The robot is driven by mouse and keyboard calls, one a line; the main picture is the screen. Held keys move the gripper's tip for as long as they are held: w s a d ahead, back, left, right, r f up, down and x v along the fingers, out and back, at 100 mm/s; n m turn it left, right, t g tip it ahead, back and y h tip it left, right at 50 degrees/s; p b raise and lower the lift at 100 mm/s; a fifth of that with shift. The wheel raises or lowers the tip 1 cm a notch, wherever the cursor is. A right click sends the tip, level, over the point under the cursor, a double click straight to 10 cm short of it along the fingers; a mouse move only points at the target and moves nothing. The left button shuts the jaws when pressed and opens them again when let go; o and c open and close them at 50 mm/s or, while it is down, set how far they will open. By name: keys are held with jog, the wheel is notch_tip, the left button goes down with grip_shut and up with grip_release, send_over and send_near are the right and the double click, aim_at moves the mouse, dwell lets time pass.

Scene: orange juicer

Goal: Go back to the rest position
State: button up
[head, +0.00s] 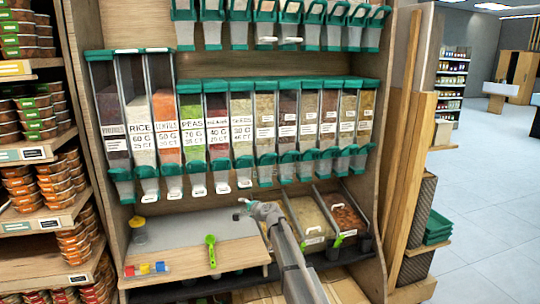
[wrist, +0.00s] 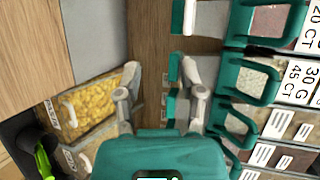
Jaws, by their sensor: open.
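My gripper (head: 243,208) is at the end of my arm, in front of the dispenser shelf, above the wooden counter and below the row of dispenser spouts. The wrist view shows its two grey fingers spread apart with nothing between them (wrist: 160,68). Wood panel shows behind the gap. The row of bulk dispensers (head: 222,128) with teal spouts stands above and behind the gripper in the head view. I cannot tell exactly how far the fingers are from the spouts.
A green scoop (head: 211,250) and coloured small blocks (head: 146,268) are on the wooden counter (head: 190,256). A yellow-topped jar (head: 138,230) stands at left. Open bins (head: 312,222) lie right of my arm. Shelves of packed tubs (head: 40,120) are at far left; open floor (head: 490,190) at right.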

jog(key=s+d+f+n+g+h+p, duration=0.2)
jog(key=s+d, duration=0.7)
jog(key=s, duration=0.5)
jog(key=s+d+f+n+g+h+p, duration=0.1)
jog(key=s+d+f+n+g+h, duration=0.2)
jog(key=s+d, duration=0.6)
jog(key=s+d+f+n+g+h+p, duration=0.2)
jog(key=s+d, duration=0.7)
jog(key=s, duration=1.1)
jog(key=f+n+g+h, duration=0.1)
jog(key=n+g+h, duration=0.1)
jog(key=n+g, duration=0.1)
jog(key=shift+s+d+g+h+p, duration=0.3)
jog(key=shift+s+d+g, duration=0.1)
jog(key=shift+g, duration=0.3)
